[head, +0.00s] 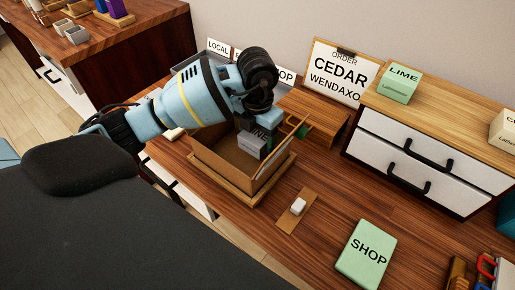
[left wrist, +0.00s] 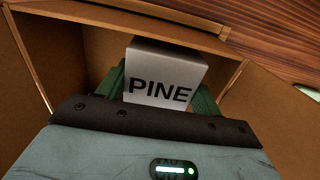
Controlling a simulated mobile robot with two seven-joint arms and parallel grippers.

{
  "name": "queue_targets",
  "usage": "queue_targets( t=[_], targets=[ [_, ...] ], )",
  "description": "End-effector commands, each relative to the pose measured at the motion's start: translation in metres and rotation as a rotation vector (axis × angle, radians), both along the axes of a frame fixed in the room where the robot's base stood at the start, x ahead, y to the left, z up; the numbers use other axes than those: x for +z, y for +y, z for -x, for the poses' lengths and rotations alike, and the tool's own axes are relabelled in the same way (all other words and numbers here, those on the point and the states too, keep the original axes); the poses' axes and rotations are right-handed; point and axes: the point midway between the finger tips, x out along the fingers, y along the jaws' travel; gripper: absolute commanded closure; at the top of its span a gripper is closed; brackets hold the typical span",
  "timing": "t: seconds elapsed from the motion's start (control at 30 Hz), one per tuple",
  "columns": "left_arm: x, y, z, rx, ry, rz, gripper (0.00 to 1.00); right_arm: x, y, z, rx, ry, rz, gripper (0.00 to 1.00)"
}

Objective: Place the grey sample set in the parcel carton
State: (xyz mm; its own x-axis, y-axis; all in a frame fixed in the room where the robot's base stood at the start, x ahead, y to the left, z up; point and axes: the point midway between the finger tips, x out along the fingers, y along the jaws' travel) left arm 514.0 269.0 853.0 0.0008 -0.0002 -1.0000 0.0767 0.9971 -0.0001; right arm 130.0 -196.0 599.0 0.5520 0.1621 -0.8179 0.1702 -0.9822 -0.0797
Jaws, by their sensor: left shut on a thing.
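The grey sample set (head: 251,146) is a small grey box, and the word PINE shows on it in the left wrist view (left wrist: 165,75). The parcel carton (head: 215,163) is an open brown box on the wooden desk, and its inner walls show in the left wrist view (left wrist: 85,30). My left gripper (left wrist: 165,88) is shut on the grey box, with green fingers on both its sides. The gripper and box are inside the carton's opening. I cannot tell whether the box touches the carton floor. My right gripper is not in view.
A small board with a white piece (head: 298,206) lies in front of the carton. A green SHOP box (head: 366,254) lies at the front right. A drawer unit (head: 425,145) with a LIME box (head: 398,85) on top stands at the right. An order sign (head: 338,72) stands behind.

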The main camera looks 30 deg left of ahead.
Motion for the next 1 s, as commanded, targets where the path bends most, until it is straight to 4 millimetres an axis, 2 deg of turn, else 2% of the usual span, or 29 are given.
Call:
queue_targets(
  t=[0.33, 0.63, 1.0],
  targets=[
    [-0.011, 0.000, 0.000, -0.001, 0.000, 0.001, 0.61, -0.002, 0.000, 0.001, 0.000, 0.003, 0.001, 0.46],
    [-0.050, 0.000, 0.000, 0.000, 0.002, 0.000, 0.61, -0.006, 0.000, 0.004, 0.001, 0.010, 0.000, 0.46],
    [-0.054, 0.000, 0.000, -0.001, 0.000, 0.000, 0.61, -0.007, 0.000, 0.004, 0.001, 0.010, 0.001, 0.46]
  ],
)
